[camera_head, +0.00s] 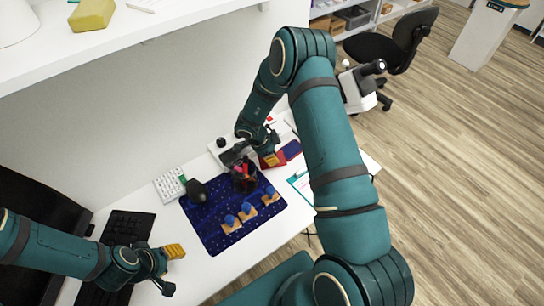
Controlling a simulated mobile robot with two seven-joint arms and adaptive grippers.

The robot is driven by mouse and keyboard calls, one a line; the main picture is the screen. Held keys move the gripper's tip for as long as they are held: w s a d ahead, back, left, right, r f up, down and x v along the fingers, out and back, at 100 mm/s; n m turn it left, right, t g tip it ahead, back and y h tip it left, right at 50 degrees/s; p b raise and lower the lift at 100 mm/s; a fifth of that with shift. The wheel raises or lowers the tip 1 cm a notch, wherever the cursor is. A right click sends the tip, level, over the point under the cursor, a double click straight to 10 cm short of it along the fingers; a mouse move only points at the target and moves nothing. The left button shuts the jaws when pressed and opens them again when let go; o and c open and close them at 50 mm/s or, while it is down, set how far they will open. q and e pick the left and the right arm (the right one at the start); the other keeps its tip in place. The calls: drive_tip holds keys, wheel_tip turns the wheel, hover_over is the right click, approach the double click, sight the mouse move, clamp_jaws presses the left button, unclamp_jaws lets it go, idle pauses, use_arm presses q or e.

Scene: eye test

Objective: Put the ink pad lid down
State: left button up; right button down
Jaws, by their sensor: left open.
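The ink pad (292,149) lies near the back right of the white desk, with a dark blue-purple face and red edges. A red part beside it on the left, perhaps its lid (280,162), is partly hidden by my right gripper (266,151). The gripper's yellow-orange fingertip is over or against this red part; I cannot tell whether it grips it. My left gripper (172,270) is open and empty at the lower left, above the desk's front area, far from the ink pad. One of its fingertips is yellow-orange.
A mouse (196,190), calculator (170,184) and keyboard (126,228) are at left. A clipboard (302,186) lies right. A shelf (130,28) overhangs.

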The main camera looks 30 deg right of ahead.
drive_tip(key=shift+f, duration=0.4)
drive_tip(key=c, duration=1)
unclamp_jaws()
use_arm(q)
wheel_tip(320, 180, up, 2)
drive_tip(key=shift+w+r+p, duration=0.1)
drive_tip(key=shift+p, duration=0.9)
use_arm(e)
drive_tip(key=v, duration=1.2)
drive_tip(key=shift+r, duration=0.45)
